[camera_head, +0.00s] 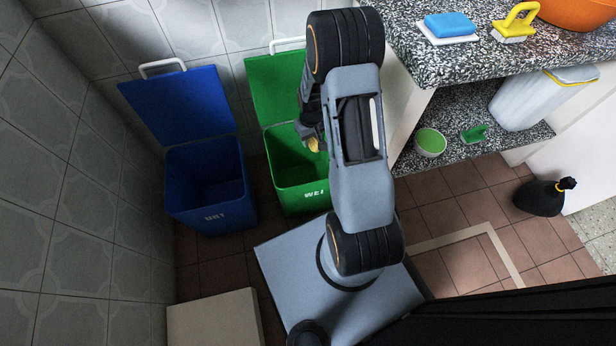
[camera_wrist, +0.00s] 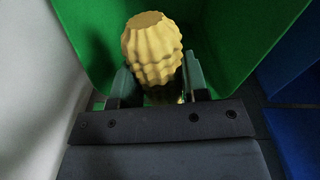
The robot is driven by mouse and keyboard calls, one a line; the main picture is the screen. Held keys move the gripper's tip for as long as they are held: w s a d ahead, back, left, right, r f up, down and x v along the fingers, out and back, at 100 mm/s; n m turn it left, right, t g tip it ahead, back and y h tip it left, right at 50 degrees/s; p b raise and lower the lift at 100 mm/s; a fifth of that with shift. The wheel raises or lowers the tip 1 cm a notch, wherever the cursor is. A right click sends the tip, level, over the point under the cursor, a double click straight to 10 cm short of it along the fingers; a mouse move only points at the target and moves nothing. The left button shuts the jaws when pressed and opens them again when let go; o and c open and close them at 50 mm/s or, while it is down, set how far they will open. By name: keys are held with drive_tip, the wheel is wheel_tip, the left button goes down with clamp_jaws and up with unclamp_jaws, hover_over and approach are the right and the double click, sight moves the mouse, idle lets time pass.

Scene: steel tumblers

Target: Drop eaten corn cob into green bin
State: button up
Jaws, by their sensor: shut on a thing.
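The eaten corn cob (camera_wrist: 153,52) is yellow and ridged. In the wrist view it sits between the two fingers of my gripper (camera_wrist: 158,84), which is shut on it. In the head view a small yellow part of the cob (camera_head: 313,144) shows beside my gripper (camera_head: 318,138); the rest is hidden by my arm. The green bin (camera_head: 290,200) stands with its lid open against the tiled wall. My gripper is over the bin's opening, toward its right side. Green bin walls (camera_wrist: 225,40) surround the cob in the wrist view.
An open blue bin (camera_head: 210,190) stands left of the green one. At right, a speckled counter (camera_head: 460,70) holds a blue sponge (camera_head: 450,24) and a yellow brush (camera_head: 516,24). A green bowl (camera_head: 430,142) sits on the lower shelf. A black bag (camera_head: 540,198) is on the floor.

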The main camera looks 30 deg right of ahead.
drive_tip(key=o, duration=1)
wheel_tip(320, 180, up, 14)
drive_tip(key=p, duration=0.5)
drive_tip(key=shift+f, duration=0.15)
drive_tip(key=s+a+r+t+p, duration=0.1)
drive_tip(key=s+a+r+p, duration=0.2)
drive_tip(key=r+p, duration=0.7)
drive_tip(key=s+a+r+t+p, duration=0.1)
drive_tip(key=s+a+r+p, duration=0.2)
drive_tip(key=r, duration=1.9)
drive_tip(key=s+a+r+t+p, duration=0.1)
drive_tip(key=s+a+r+p, duration=0.3)
drive_tip(key=s+r+p, duration=0.5)
drive_tip(key=shift+s+r+m+t+p, duration=0.1)
drive_tip(key=shift+r+m+t+p, duration=0.1)
drive_tip(key=shift+r+p, duration=1.75)
drive_tip(key=shift+s+r+m+t+p, duration=0.1)
drive_tip(key=shift+r+m+p, duration=0.1)
drive_tip(key=shift+r+p, duration=1.75)
